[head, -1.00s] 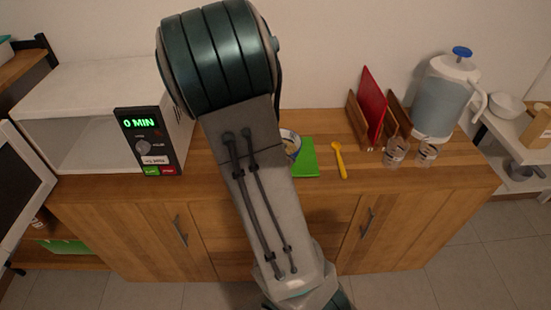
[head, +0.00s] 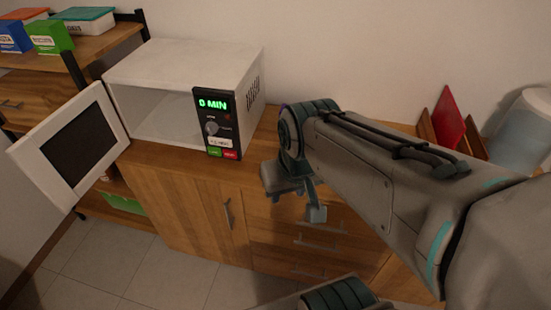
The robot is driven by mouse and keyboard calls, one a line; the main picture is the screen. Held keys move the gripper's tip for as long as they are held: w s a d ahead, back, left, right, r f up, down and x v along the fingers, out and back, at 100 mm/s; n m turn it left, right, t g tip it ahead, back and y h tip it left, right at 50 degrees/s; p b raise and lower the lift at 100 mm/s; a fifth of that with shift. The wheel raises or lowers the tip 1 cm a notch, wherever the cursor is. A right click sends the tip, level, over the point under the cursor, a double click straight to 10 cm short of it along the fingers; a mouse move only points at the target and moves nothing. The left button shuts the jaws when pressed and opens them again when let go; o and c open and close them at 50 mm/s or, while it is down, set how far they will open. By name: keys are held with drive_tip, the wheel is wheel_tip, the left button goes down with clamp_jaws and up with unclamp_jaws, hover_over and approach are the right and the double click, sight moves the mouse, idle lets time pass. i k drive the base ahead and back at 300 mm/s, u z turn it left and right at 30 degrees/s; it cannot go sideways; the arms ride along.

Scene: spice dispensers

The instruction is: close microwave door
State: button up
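The microwave (head: 185,62) is a white box on the wooden counter, its cavity open to the front and looking empty. Its door (head: 112,118), a white frame around a dark window, stands swung wide open to the left, past the counter's left end. The control panel (head: 214,128) reads 0 MIN. My gripper (head: 299,198) is to the right of the microwave, in front of the counter, well apart from the door. Its two grey fingers appear spread with nothing between them. My arm hides the counter's right part.
A wooden shelf unit (head: 110,42) with several boxes stands at the back left. A red board (head: 449,118) and a bluish container (head: 520,125) are at the right. Cabinet handles (head: 228,214) stick out of the counter's front. The floor (head: 130,255) in front of the microwave looks clear.

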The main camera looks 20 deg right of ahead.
sight(67, 153)
drive_tip(key=u, duration=2.3)
drive_tip(key=i, duration=2.85)
drive_tip(key=z, duration=3.35)
